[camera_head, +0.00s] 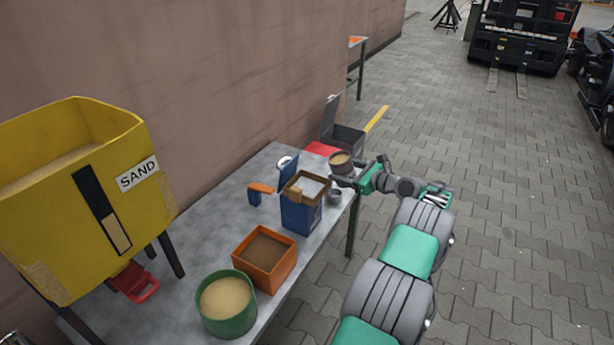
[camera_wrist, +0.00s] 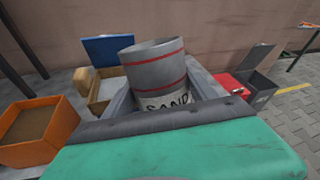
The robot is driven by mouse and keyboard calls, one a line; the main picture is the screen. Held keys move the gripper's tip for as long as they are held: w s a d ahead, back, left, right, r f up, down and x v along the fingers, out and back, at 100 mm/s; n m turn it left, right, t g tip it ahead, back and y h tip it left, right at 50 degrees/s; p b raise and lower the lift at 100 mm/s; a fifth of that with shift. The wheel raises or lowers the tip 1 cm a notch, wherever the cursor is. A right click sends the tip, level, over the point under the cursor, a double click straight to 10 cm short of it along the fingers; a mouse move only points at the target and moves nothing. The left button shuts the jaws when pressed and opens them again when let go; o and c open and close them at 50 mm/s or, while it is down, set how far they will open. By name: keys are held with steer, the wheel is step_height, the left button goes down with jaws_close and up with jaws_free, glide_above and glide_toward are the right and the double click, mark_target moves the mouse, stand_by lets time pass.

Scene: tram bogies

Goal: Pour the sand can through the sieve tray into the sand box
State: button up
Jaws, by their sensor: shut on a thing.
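The sand can (camera_head: 341,167) is grey and holds sand up near its rim in the head view. In the wrist view the can (camera_wrist: 155,72) shows red bands and a SAND label, roughly upright. My gripper (camera_head: 346,179) is shut on it above or beside the table's far right edge. A tan-framed tray (camera_head: 292,187), which looks like the sieve tray, sits on top of a blue box (camera_head: 301,218), left of and nearer than the can. A big yellow box (camera_head: 75,220) labelled SAND, with sand inside, stands at the left. Which box is the task's sand box is unclear.
An open dark bin (camera_head: 349,137) stands beyond. A wall (camera_head: 200,80) runs behind.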

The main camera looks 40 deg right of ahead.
mark_target(337, 166)
steer(key=shift+w+a+r+n+g+h+p, duration=0.3)
steer(key=shift+w+a+n+g+p, duration=0.15)
steer(key=shift+g+p, duration=0.35)
stand_by(2.0)
steer(key=shift+w+a+r+n+g+h+p, duration=0.25)
steer(key=shift+a+r+n+g+h+p, duration=0.2)
steer(key=shift+r+p, duration=0.35)
stand_by(1.6)
steer(key=shift+w+f+n+g+h+b, duration=0.15)
steer(key=shift+n+g+h+b, duration=0.2)
steer(key=shift+n+g+b, duration=0.2)
stand_by(2.2)
